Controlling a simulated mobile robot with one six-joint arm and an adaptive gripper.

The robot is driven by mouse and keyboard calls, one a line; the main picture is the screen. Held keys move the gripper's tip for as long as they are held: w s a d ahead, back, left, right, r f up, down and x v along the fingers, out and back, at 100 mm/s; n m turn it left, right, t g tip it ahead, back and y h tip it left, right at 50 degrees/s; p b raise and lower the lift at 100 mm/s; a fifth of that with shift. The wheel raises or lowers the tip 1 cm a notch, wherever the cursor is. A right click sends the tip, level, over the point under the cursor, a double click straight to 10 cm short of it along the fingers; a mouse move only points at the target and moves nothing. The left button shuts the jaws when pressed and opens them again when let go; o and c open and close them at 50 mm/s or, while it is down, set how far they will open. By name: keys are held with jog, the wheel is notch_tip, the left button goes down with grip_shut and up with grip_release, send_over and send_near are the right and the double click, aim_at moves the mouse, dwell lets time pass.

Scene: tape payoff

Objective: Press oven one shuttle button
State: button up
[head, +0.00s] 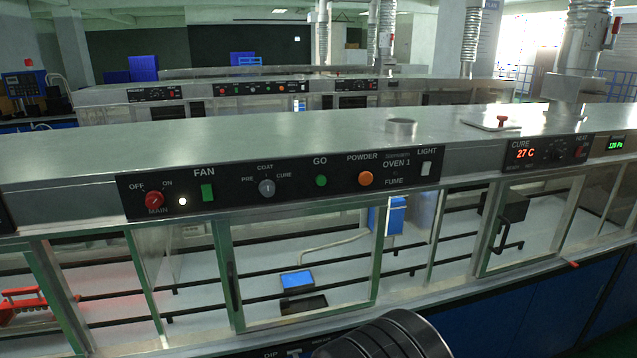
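The OVEN 1 control panel (335,192) is a black strip along the front of the long metal hood. It carries a red MAIN knob (154,200), a small lit white lamp (183,201), a green FAN switch (207,192) and a grey PRE/COAT/CURE selector (267,188). To the right are a round green GO button (321,181), an orange POWDER button (366,179) and a white LIGHT switch (426,168). I see no control labelled shuttle. My gripper is not in view; a dark ribbed part of my arm shows at the bottom, below the panel.
Below the panel, green-framed glass doors (377,255) front a chamber with dark rails and a blue-topped block (297,281). A red rack (30,305) stands at left. A CURE panel reading 27 C (548,152) is at right. A door handle (507,235) sticks out.

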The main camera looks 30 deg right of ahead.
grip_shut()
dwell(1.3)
